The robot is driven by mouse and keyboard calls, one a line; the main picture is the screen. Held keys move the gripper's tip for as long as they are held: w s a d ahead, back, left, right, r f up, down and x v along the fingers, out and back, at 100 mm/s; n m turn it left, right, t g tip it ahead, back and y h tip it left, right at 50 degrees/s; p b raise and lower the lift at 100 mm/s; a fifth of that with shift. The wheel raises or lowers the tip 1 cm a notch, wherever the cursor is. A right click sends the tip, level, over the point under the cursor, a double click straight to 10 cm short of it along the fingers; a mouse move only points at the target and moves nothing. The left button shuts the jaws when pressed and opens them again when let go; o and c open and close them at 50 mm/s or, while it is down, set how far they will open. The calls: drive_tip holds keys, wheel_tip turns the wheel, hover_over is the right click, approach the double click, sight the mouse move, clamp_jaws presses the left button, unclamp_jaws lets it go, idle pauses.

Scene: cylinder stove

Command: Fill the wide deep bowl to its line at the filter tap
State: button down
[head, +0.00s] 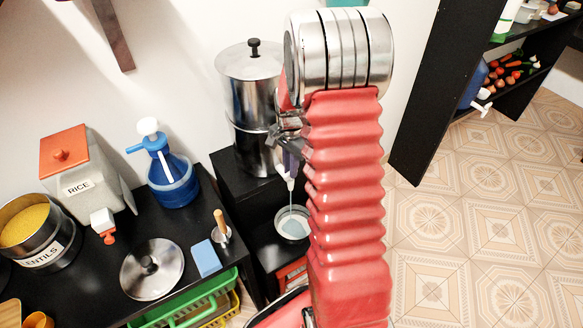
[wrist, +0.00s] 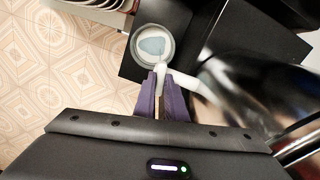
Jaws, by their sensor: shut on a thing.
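The bowl (head: 293,239) is pale and round, on a low black ledge below the filter. It also shows in the wrist view (wrist: 134,47). Bluish water (head: 293,226) lies in it, and a thin stream runs down from the tap into it. Its fill line cannot be made out. The filter (head: 249,95) is a tall steel cylinder with a black-knobbed lid. Its white tap (wrist: 200,85) reaches out over the bowl's near edge in the wrist view. My gripper (wrist: 161,74), with purple fingers, is shut on the tap's lever, which the fingers mostly hide.
The black counter at left holds a rice dispenser (head: 85,170), a lentils pot (head: 38,232), a blue water jug (head: 172,175), a steel lid (head: 152,268) and a blue sponge (head: 206,258). A black shelf (head: 425,100) stands at right. The tiled floor (head: 480,210) is clear.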

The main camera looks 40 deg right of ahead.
drive_tip(key=shift+n, duration=3.3)
drive_tip(key=shift+a, duration=0.1)
drive_tip(key=c, duration=1.8)
unclamp_jaws()
drive_tip(key=shift+r, duration=0.1)
wheel_tip(320, 180, up, 14)
drive_tip(key=shift+f, duration=0.25)
